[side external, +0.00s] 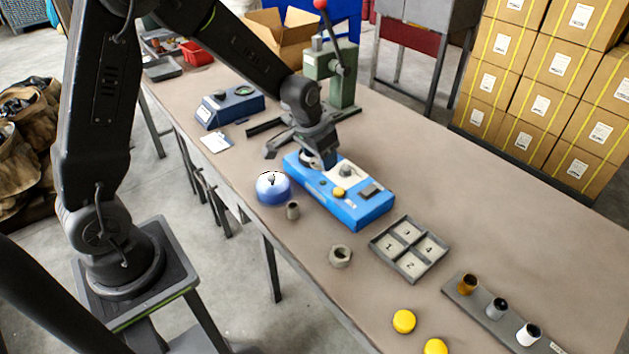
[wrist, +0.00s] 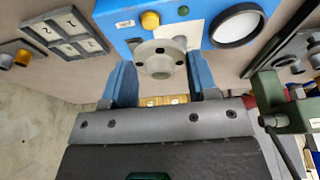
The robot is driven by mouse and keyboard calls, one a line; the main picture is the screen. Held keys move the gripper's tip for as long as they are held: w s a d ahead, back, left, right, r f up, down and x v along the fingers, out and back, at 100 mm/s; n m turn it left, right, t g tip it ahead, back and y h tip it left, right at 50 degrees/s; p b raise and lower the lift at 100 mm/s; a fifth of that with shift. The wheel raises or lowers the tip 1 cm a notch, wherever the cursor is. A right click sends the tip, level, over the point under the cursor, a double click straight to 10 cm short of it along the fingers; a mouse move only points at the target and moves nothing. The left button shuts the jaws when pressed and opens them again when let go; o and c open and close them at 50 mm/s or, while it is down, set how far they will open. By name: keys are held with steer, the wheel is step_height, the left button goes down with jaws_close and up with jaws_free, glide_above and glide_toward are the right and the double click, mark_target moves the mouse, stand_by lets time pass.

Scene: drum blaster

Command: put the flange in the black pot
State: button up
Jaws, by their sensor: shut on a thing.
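The flange (wrist: 160,58) is a pale grey disc with a round hub and small holes. In the wrist view it sits between the blue fingers of my gripper (wrist: 159,70), which is shut on it. In the side view my gripper (side external: 320,158) is low over the far left part of the blue device, and the flange is hard to make out there. A dark pot (side external: 497,308) stands in the middle of a grey rack at the front right, between an amber pot (side external: 467,284) and a white pot (side external: 528,334). My gripper is well away from the rack.
The blue device (side external: 375,213) has a yellow button and a knob. A blue-white dome (side external: 273,188), a small grey cylinder (side external: 293,211), a hex nut (side external: 340,256), a numbered tray (side external: 378,245) and yellow discs (side external: 403,321) lie nearby. A green press (side external: 343,75) stands behind. The right tabletop is clear.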

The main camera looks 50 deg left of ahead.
steer(key=s+f, duration=0.5)
steer(key=w+m, duration=0.1)
steer(key=w, duration=0.2)
steer(key=w+d+m, duration=0.1)
steer(key=w, duration=0.7)
steer(key=shift+w+d+r+m+h, duration=0.1)
steer(key=shift+w+d+m+h, duration=0.1)
steer(key=shift+m+h, duration=0.2)
steer(key=w+d+m+h, duration=0.1)
steer(key=w+d+m, duration=0.3)
steer(key=w, duration=0.7)
glide_above(422, 211)
steer(key=shift+g, duration=0.3)
steer(key=f, duration=0.7)
steer(key=shift+s+a, duration=0.2)
steer(key=shift+s, duration=0.05)
steer(key=shift+f, duration=1.95)
steer(key=shift+f, duration=0.1)
steer(key=o, duration=1)
steer(key=shift+f, duration=0.1)
steer(key=shift+o, duration=0.2)
